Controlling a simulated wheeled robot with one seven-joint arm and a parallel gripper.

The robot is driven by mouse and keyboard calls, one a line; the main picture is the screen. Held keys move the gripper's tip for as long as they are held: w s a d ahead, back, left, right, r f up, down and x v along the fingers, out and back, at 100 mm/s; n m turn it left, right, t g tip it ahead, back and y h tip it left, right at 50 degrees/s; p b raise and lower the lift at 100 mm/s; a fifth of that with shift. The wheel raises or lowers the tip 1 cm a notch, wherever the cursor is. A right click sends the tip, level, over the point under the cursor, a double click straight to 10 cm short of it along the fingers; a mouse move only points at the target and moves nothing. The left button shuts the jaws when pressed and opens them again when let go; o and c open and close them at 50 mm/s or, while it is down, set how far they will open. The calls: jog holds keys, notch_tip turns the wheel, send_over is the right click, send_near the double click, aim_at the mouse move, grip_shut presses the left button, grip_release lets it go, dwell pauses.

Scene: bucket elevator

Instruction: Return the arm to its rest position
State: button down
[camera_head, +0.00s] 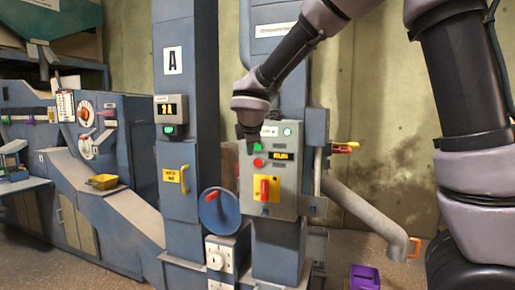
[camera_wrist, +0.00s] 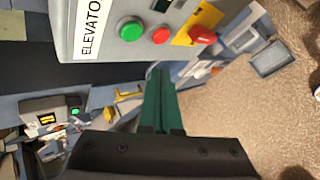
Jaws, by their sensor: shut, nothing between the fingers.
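My gripper (camera_head: 250,138) is in front of the upper left of a grey control box in the head view. Its fingers (camera_wrist: 160,85) are shut and empty in the wrist view, pointing toward the box's edge. The control box (camera_head: 285,192) has a green button, a red button (camera_head: 258,162), a lit display and a red switch on a yellow plate (camera_head: 266,188). In the wrist view the box (camera_wrist: 95,50) carries an ELEVATOR label, and its green button (camera_wrist: 130,29) shows clear of the fingers. I cannot tell the exact gap to the box.
A blue column marked A (camera_head: 180,95) stands left of the box, with a small display unit (camera_head: 170,110). A blue handwheel (camera_head: 218,212) is below. A grey pipe (camera_head: 365,212) slopes down at right above a purple bin (camera_head: 364,278). A machine with dials stands far left.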

dwell(0.4)
jog(key=s+d+r+m+g, duration=0.1)
jog(key=s+d+m, duration=0.25)
jog(key=d, duration=0.35)
jog(key=s+d+r+m+g+h, duration=0.1)
jog(key=s+d+r+m, duration=0.1)
jog(key=d+m, duration=0.4)
jog(key=s+d+r+m, duration=0.1)
jog(key=s+d+m, duration=0.15)
jog(key=d, duration=0.55)
jog(key=s+d+m+y, duration=0.1)
jog(key=s+d+m, duration=0.2)
jog(key=s+m, duration=0.3)
jog(key=s+d+m+y, duration=0.1)
jog(key=s+d+m, duration=0.2)
jog(key=s+m, duration=0.4)
jog(key=s, duration=0.3)
jog(key=shift+s+r+g, duration=0.25)
jog(key=shift+s+g, duration=0.05)
jog(key=shift+s, duration=0.1)
